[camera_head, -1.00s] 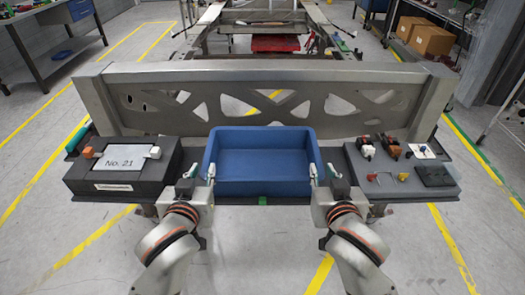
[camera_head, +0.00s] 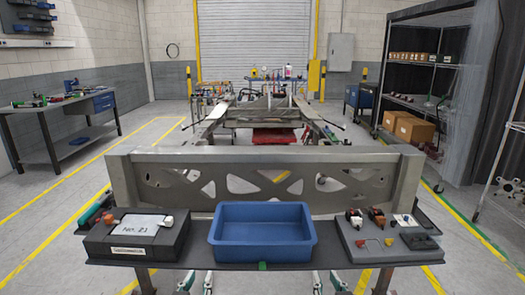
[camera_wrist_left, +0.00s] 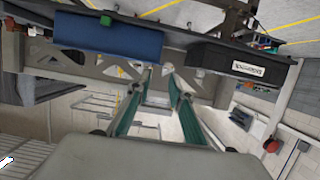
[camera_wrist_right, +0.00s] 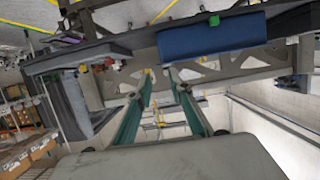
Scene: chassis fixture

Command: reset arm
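My left gripper (camera_head: 196,282) shows only as its fingertips at the bottom edge of the head view, below the table's front edge. In the left wrist view its two green-sided fingers (camera_wrist_left: 155,92) are spread apart with nothing between them. My right gripper (camera_head: 327,282) also shows only as fingertips at the bottom of the head view, right of the left one. In the right wrist view its fingers (camera_wrist_right: 161,85) are apart and empty. Both arms are otherwise out of the head view. Neither gripper touches anything visible.
A blue bin (camera_head: 262,252) stands empty mid-table. A dark box marked No. 21 (camera_head: 110,244) stands at left. A grey board (camera_head: 365,252) with several small parts lies at right. A metal chassis beam (camera_head: 280,157) spans behind. The table's front edge lies above both grippers in the picture.

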